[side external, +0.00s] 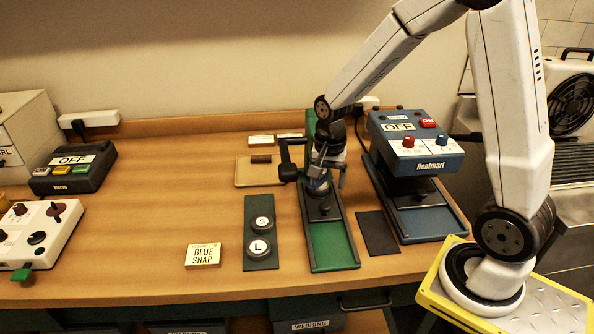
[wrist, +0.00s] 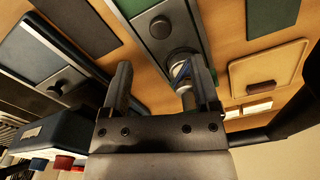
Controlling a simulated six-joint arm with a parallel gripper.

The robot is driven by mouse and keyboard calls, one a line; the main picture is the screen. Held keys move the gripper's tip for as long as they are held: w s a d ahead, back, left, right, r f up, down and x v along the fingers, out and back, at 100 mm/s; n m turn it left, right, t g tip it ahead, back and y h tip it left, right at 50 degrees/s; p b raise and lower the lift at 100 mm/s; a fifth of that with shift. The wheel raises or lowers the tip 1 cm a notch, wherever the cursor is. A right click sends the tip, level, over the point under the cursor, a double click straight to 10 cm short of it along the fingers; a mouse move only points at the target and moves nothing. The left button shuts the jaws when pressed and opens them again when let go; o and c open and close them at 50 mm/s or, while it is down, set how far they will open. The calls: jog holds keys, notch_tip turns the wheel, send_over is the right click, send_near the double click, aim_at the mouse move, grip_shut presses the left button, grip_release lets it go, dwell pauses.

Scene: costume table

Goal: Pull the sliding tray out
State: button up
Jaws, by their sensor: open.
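A green press base (side external: 333,245) has side rails and a tray with a dark round knob (side external: 324,208). The knob also shows in the wrist view (wrist: 160,27). A blue heat press (side external: 415,145) marked "Heatmart" and "OFF" has a grey-blue tray (side external: 428,222) with a knob, seen in the wrist view (wrist: 54,88). My gripper (side external: 325,178) is over the green press, behind its knob. In the wrist view my gripper (wrist: 160,75) is open, with a silver post (wrist: 184,62) near the right finger. Contact with the post cannot be told.
A dark lever (side external: 290,160) stands beside the green press. To the left are a panel with S and L discs (side external: 261,235), a "BLUE SNAP" card (side external: 203,256) and a wooden board (side external: 258,172). A dark mat (side external: 377,233) lies between the presses. The table's left middle is clear.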

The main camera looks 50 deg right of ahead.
aim_at(325, 205)
jog(key=shift+w+d+m, duration=0.1)
jog(key=shift+d+m, duration=0.05)
jog(key=shift+m, duration=0.15)
jog(key=shift+f, duration=0.2)
jog(key=shift+f, duration=3.7)
grip_shut()
